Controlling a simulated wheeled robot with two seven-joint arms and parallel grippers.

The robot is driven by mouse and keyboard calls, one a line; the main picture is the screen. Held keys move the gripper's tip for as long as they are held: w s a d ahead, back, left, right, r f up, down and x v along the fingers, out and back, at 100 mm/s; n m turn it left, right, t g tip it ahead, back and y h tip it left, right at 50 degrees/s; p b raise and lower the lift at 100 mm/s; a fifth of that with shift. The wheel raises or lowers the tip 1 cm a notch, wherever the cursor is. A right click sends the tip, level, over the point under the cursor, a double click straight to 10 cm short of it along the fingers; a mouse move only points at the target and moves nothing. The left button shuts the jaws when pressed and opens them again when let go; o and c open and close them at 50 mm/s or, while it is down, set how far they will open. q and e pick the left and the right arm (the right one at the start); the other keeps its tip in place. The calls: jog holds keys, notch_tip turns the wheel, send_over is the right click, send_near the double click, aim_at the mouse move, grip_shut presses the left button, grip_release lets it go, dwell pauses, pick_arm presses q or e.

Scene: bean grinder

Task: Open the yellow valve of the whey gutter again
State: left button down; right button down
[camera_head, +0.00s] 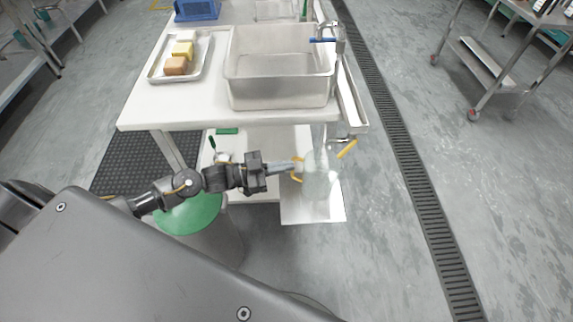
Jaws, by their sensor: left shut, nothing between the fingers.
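The whey gutter (352,105) is a narrow metal channel along the right side of the white table. A translucent jug (321,184) with a yellow handle (297,170) stands below the gutter's end, on the lower shelf. My left gripper (292,167) is shut and empty, with its tips close to the jug's yellow handle, to the left of the valve lever. I cannot tell whether the tips touch the handle. My right gripper is out of view.
A steel vat (281,93) with a blue-handled tap (322,40) stands on the white table (140,117). A metal tray (160,75) with several blocks is to its left.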

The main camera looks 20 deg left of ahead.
pick_arm(q)
jog(key=f+n+y, duration=0.1)
jog(key=d+f+n+t+y, duration=0.1)
jog(key=f+y, duration=0.1)
jog(key=shift+d+f+t, duration=0.1)
jog(key=shift+f+t, duration=0.15)
jog(key=shift+t, duration=0.05)
jog(key=s+a+f+n+g+y, duration=0.35)
jog(key=s+f+y, duration=0.2)
jog(key=f, duration=0.65)
jog(key=s+a+f+n+g+y, duration=0.25)
jog(key=s+f+n+y, duration=0.35)
jog(key=f, duration=0.6)
jog(key=s+a+f+g, duration=0.1)
jog(key=s+f+g, duration=0.1)
jog(key=s+f, duration=0.5)
jog(key=s+a+f+m+g, duration=0.1)
jog(key=s+a+f+g, duration=0.1)
jog(key=s+f, duration=0.5)
jog(key=s+y, duration=0.1)
jog(key=s, duration=0.4)
jog(key=shift+s+a+f, duration=0.15)
jog(key=shift+s+f, duration=0.05)
jog(key=shift+f, duration=0.1)
